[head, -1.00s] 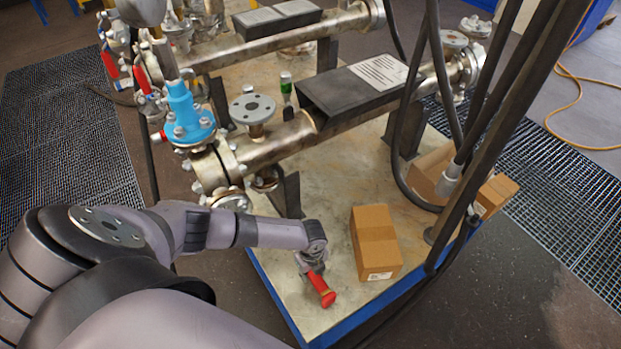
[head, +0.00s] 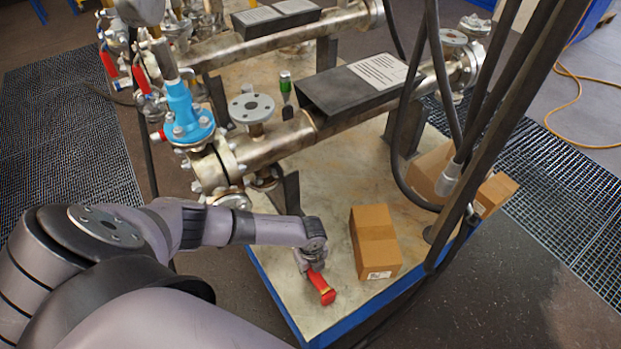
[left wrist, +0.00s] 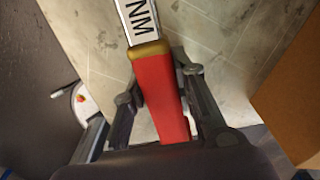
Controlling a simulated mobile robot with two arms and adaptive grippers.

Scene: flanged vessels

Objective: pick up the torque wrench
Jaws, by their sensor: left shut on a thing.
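The torque wrench shows as a red handle (head: 321,288) near the front edge of the skid's bench top in the head view. In the left wrist view its red handle (left wrist: 161,95) leads to a gold collar and a silver shaft marked "NM"; the far end is out of frame. My left gripper (head: 313,262) points down over the handle, and in the left wrist view its fingers (left wrist: 158,80) lie on both sides of it, shut on it. I cannot tell whether the wrench is clear of the surface. My right gripper is not in view.
A cardboard box (head: 375,241) stands just right of the wrench. Flanged steel vessels (head: 290,138) with a blue valve (head: 188,115) lie behind. Dark hoses (head: 500,110) hang on the right. The bench has a blue edge (head: 275,303).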

